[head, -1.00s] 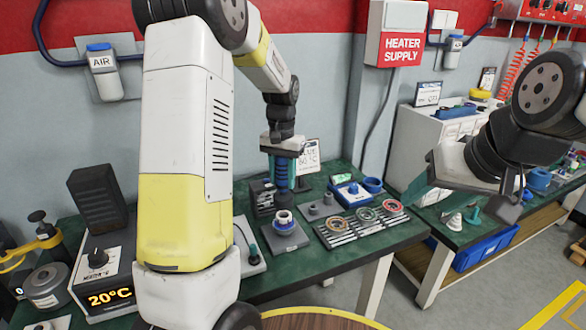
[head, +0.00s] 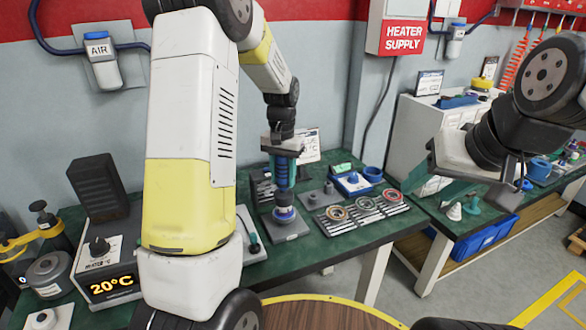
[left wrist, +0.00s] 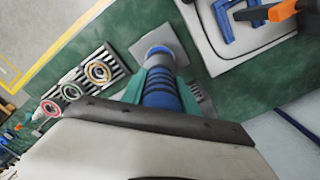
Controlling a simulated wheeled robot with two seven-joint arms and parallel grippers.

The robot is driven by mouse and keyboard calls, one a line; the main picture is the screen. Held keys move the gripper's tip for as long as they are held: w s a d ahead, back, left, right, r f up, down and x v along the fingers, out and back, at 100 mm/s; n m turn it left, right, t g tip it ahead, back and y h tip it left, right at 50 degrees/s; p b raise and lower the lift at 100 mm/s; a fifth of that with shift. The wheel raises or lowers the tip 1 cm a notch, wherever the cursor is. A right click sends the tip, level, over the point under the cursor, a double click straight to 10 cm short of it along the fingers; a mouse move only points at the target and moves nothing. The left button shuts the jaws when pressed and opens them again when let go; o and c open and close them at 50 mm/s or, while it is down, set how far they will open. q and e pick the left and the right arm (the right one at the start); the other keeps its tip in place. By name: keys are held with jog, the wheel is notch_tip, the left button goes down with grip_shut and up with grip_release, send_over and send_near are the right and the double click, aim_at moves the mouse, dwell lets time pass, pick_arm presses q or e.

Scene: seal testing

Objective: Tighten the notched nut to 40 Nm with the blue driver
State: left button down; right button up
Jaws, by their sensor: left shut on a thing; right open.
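My left gripper (head: 283,158) is shut on the blue driver (head: 282,173), which hangs upright with its lower end at the nut assembly on a grey square plate (head: 291,232). The driver's head covers the notched nut, and a blue-and-white ring (head: 284,215) shows around its lower end. I cannot tell whether the driver is fully seated. In the left wrist view the driver (left wrist: 160,92) runs from between the teal fingers to a pale round end over the plate (left wrist: 174,38).
Ring seals lie on a striped rack (head: 362,214) right of the plate. A blue tray (head: 352,184) stands behind it. A heater reading 20°C (head: 105,266) is at the left, and a tool lies on a pale tray (head: 249,236). Green bench (head: 318,252) is bare in front.

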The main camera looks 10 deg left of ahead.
pick_arm(q)
jog(key=shift+f, duration=1.25)
dwell(2.2)
jog(key=shift+r, duration=2.55)
